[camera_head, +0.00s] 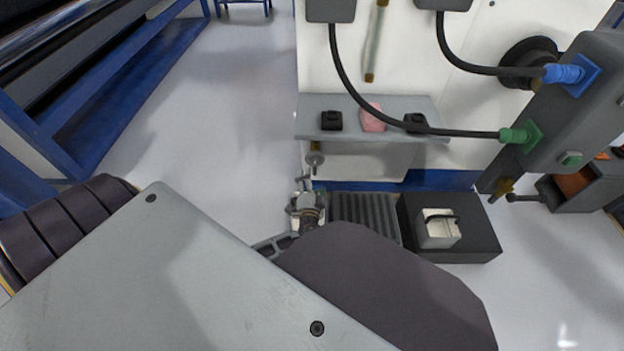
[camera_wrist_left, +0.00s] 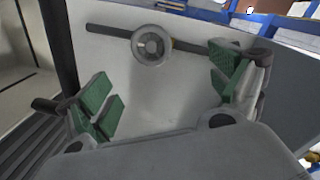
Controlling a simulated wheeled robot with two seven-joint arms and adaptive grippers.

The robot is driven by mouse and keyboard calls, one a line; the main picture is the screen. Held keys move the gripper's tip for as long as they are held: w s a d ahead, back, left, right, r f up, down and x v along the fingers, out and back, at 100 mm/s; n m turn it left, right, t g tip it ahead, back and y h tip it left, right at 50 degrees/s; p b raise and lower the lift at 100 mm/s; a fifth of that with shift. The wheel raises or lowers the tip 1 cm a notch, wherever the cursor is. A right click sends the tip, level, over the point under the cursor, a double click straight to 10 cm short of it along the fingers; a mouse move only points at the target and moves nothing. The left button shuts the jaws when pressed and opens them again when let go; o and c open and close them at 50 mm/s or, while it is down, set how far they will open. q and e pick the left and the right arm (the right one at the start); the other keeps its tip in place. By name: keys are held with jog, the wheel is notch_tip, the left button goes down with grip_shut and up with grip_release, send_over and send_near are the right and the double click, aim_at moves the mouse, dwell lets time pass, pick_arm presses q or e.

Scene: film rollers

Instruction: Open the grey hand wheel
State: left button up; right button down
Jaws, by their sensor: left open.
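The grey hand wheel (camera_wrist_left: 152,45) is a small round wheel on a dark horizontal rod in the left wrist view. In the head view it is a small grey disc (camera_head: 315,159) below the shelf edge. My left gripper (camera_wrist_left: 163,88) is open, with green-padded fingers spread to either side and nothing between the pads. The wheel lies ahead of the fingers, toward the upper middle, apart from them. In the head view the left gripper (camera_head: 306,190) is just below the wheel, partly hidden by my arm. My right gripper does not show.
A grey shelf (camera_head: 392,104) on the white machine holds a pink item (camera_head: 373,117) and small black items. A black box (camera_head: 480,232) stands to the right on the floor. Dark cables and a grey control box (camera_head: 570,110) hang at right. Open floor lies left.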

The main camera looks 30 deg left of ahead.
pick_arm(q)
jog(key=shift+v, duration=1.35)
jog(key=shift+f, duration=0.15)
